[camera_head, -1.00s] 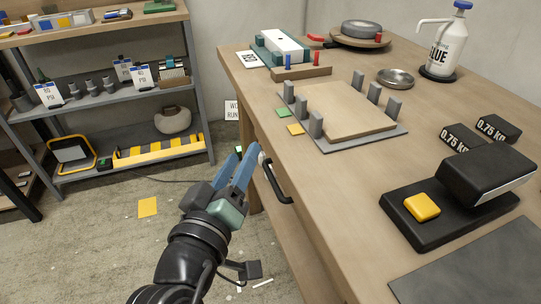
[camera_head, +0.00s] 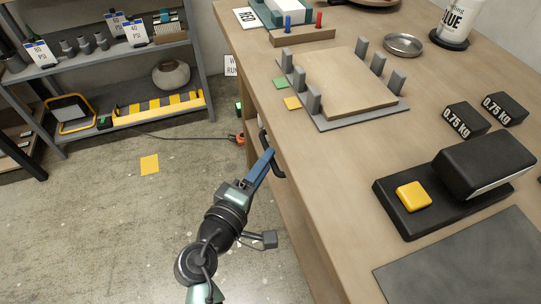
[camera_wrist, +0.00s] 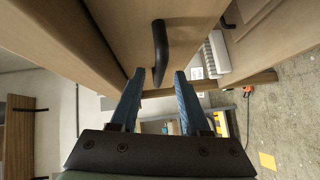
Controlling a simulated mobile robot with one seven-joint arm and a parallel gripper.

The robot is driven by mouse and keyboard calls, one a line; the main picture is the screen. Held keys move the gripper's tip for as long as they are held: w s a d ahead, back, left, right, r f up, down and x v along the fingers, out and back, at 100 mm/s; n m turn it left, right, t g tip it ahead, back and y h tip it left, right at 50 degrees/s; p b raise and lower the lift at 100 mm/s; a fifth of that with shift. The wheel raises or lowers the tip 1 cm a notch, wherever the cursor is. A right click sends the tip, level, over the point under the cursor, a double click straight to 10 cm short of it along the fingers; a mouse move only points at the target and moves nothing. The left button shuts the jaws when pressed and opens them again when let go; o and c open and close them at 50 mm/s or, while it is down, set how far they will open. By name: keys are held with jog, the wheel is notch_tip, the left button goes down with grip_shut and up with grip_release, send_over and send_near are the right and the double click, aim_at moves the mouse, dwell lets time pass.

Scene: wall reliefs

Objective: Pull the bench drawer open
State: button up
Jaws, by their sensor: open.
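The bench drawer's black bar handle (camera_head: 270,155) is on the side of the wooden bench, below the top's edge. It also shows in the wrist view (camera_wrist: 160,50), standing out from the wooden drawer front (camera_wrist: 195,25). In the wrist view my gripper (camera_wrist: 156,75) is open, with the handle's end between or just beyond the two fingertips. Whether a finger touches the handle cannot be told. The drawer looks shut, though its edges are mostly hidden.
The bench top (camera_head: 350,180) carries a board with grey posts (camera_head: 345,85), a black device with a yellow button (camera_head: 455,180) and two weights (camera_head: 466,119). A shelf rack (camera_head: 110,75) stands at the left. A cable (camera_head: 190,138) lies on otherwise mostly clear floor.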

jog(key=shift+x, duration=1.7)
grip_shut()
